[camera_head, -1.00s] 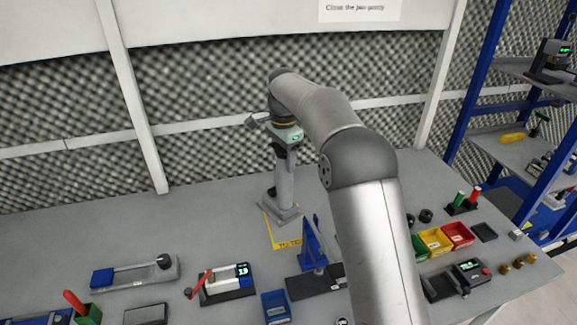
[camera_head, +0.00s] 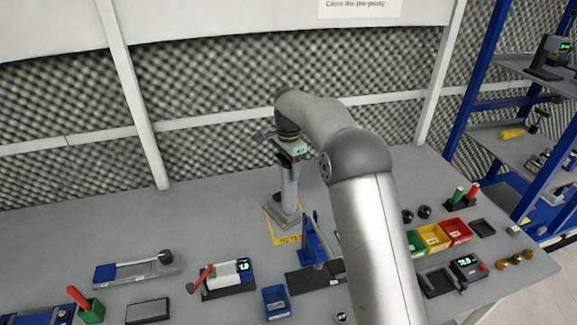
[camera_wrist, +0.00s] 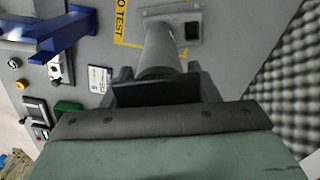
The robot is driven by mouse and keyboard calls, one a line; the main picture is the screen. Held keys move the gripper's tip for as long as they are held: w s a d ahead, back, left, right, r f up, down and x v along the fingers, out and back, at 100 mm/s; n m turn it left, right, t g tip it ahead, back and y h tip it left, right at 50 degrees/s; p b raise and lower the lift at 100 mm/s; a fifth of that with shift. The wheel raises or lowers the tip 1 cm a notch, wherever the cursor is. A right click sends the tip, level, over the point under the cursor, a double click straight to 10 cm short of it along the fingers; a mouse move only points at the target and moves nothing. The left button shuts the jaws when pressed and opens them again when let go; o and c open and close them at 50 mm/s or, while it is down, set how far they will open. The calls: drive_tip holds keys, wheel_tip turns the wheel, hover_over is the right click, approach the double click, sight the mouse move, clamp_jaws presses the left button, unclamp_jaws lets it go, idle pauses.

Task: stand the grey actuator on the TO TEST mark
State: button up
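The grey actuator (camera_head: 288,187) is a tall cylinder on a flat square base, upright in the head view. My gripper (camera_head: 289,160) holds it by its upper end from above. In the wrist view the actuator (camera_wrist: 160,50) runs from between the jaws of my gripper (camera_wrist: 158,76) to its base plate. The TO TEST mark (camera_head: 271,229) is a yellow outline on the table. The base covers its back part, and the front lettering stays visible. The mark's lettering (camera_wrist: 121,20) is beside the base in the wrist view. I cannot tell whether the base touches the table.
A blue upright fixture (camera_head: 314,243) stands close in front and right of the mark. Coloured bins (camera_head: 435,238) lie to the right. The foam wall is behind; table left of the mark is clear.

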drive_tip(key=o, duration=0.4)
drive_tip(key=shift+o, duration=0.2)
wheel_tip(320, 180, up, 12)
drive_tip(key=shift+r, duration=0.1)
drive_tip(key=shift+s+d+r, duration=0.2)
drive_tip(key=shift+r, duration=0.05)
drive_tip(key=s+d+r+n, duration=0.1)
drive_tip(key=s+d+n, duration=0.2)
drive_tip(key=s+d, duration=0.35)
drive_tip(key=s+d+r+n, duration=0.1)
drive_tip(key=s+d+n, duration=0.15)
drive_tip(key=s, duration=0.65)
drive_tip(key=s+d+f+n, duration=0.1)
drive_tip(key=s+d+f, duration=0.1)
drive_tip(key=s, duration=0.6)
drive_tip(key=s+d+f+n, duration=0.2)
drive_tip(key=s+f, duration=0.3)
drive_tip(key=s, duration=0.4)
drive_tip(key=s+d+f+n+t, duration=0.1)
drive_tip(key=s+d+f, duration=0.3)
drive_tip(key=s, duration=0.5)
drive_tip(key=shift+n, duration=0.75)
